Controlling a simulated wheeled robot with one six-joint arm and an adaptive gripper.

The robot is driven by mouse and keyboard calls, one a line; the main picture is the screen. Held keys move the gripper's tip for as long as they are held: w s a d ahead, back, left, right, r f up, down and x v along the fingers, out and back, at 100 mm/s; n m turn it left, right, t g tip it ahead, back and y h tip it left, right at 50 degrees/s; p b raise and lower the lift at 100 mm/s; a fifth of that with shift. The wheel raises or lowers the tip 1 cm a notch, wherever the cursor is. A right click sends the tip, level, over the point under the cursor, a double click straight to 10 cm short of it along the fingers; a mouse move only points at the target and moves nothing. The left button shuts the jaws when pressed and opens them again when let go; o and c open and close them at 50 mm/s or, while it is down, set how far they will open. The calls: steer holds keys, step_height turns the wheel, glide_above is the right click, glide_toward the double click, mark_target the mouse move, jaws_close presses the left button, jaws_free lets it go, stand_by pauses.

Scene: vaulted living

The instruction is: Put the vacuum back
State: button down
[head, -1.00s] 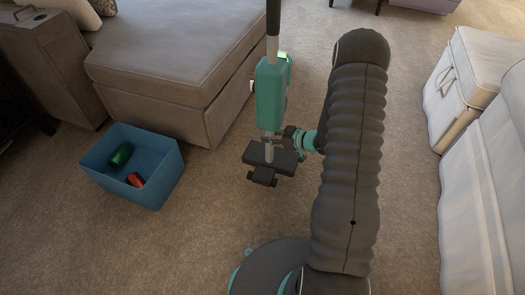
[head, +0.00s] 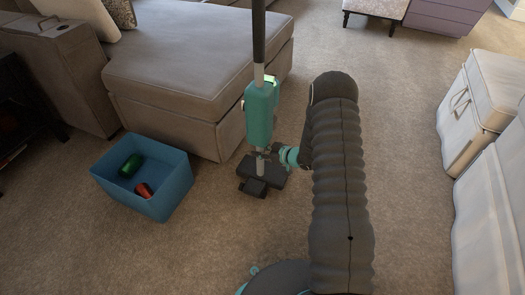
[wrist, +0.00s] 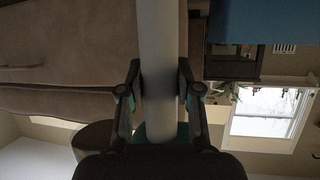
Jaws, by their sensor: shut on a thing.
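The vacuum is a stick type with a teal body (head: 262,112), a dark and grey upper tube and a dark floor head (head: 262,172). It stands nearly upright over the carpet, beside the near end of the sofa chaise. My gripper (head: 272,156) is at its lower tube, just above the floor head, partly hidden by my arm. In the wrist view, my gripper (wrist: 160,88) has its two fingers shut on the pale tube of the vacuum (wrist: 158,45). I cannot tell whether the floor head touches the carpet. No dock or stand is recognisable.
A blue bin (head: 146,180) holding a green can and a red can stands on the carpet left of the vacuum. The grey-brown chaise (head: 195,65) is behind it. Carpet between is clear.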

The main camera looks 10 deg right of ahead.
steer(key=shift+f, duration=1.45)
steer(key=shift+f+b, duration=0.15)
steer(key=shift+b, duration=0.15)
steer(key=c, duration=0.8)
jaws_free()
steer(key=shift+f, duration=0.1)
